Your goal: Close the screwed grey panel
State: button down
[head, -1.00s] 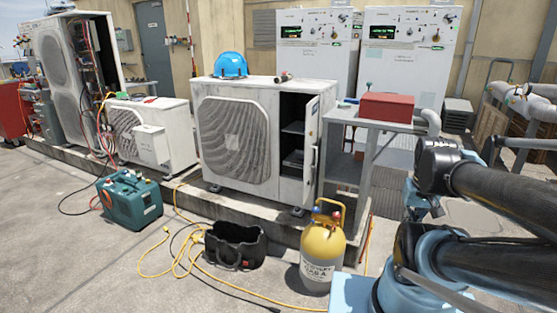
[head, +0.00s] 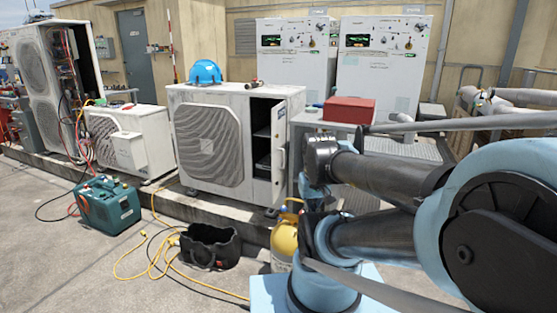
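The middle condenser (head: 209,139) is a pale grey box with a large round fan grille. A narrow pale grey panel (head: 279,153) at its right front corner stands swung open, with a small dark mark near its top. Left of the panel, a tall dark opening (head: 260,125) shows shelf-like parts inside. I cannot make out screws on the panel at this size. My arm fills the right side of the view, apart from the panel. My gripper is not visible.
A yellow gas cylinder (head: 284,236) stands before the condenser, partly hidden by my arm. A black tool bag (head: 210,246), yellow cable (head: 157,250) and green machine (head: 107,205) lie on the floor. A red box (head: 349,110) sits on a bench at right. Floor at front left is clear.

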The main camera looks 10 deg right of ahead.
aim_at(278, 113)
jog(key=u, duration=0.05)
jog(key=i, duration=1)
jog(key=u, duration=0.65)
jog(key=k, duration=0.65)
jog(key=z, duration=0.5)
